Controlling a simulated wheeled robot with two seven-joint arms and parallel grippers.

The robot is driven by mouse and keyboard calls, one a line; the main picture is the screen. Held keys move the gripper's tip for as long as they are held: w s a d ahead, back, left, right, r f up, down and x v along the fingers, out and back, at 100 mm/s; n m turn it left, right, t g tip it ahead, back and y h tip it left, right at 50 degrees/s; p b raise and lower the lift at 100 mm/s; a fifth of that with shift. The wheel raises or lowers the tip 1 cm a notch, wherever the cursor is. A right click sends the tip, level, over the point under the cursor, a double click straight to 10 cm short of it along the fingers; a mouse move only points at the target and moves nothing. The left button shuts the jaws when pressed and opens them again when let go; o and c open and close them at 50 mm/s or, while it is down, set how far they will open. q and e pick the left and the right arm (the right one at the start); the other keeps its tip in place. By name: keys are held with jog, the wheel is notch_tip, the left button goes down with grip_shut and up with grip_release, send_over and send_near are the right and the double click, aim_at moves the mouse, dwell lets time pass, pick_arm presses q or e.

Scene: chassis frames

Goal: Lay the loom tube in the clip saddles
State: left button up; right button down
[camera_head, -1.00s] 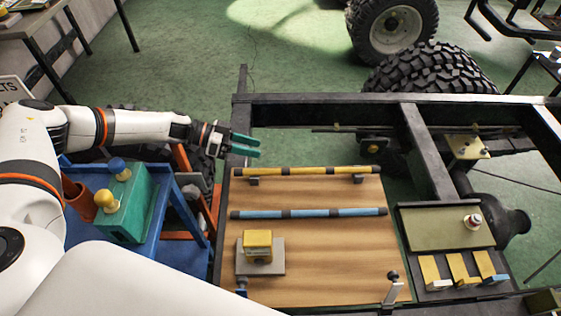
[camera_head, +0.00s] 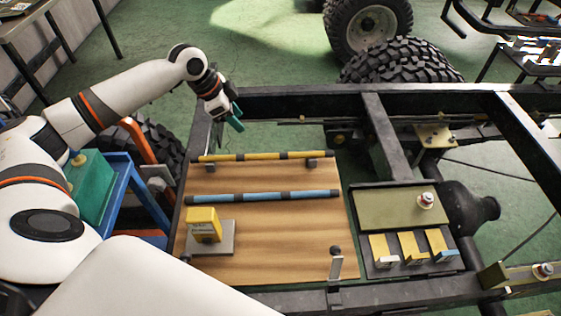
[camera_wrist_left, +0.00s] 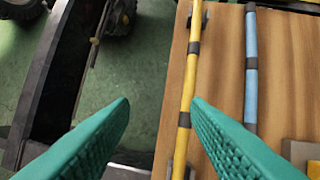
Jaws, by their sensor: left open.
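A yellow tube with dark bands (camera_head: 262,156) lies across the back of a wooden board (camera_head: 270,245), resting on two small dark supports. It also shows in the left wrist view (camera_wrist_left: 189,90). A blue tube with dark bands (camera_head: 265,197) lies parallel to it, nearer me, and shows in the left wrist view (camera_wrist_left: 251,80). I cannot tell which is the loom tube. My left gripper (camera_head: 236,118) has green fingers, points downward and is above the frame behind the yellow tube. In the left wrist view its fingers (camera_wrist_left: 160,104) are apart with nothing between them.
A yellow box (camera_head: 203,224) stands on a grey plate at the board's left. An upright post (camera_head: 336,265) stands at its front right. A panel with yellow tags (camera_head: 412,248) lies right of the board. A teal box (camera_head: 92,185) is at the left. Black chassis rails surround the board.

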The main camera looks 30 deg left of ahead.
pick_arm(q)
jog(key=s+d+m+g, duration=0.1)
jog(key=s+d, duration=0.1)
send_near(262, 157)
jog(key=shift+w+a+f+m+h, duration=0.2)
jog(key=shift+w+f, duration=0.15)
jog(key=shift+f, duration=0.25)
jog(key=shift+w+a+f+m+h, duration=0.1)
jog(key=shift+w+a+f+h, duration=0.15)
jog(key=shift+w+f, duration=0.25)
jog(key=shift+g, duration=0.3)
jog(key=shift+x, duration=2.95)
jog(key=shift+s+d, duration=0.15)
grip_shut()
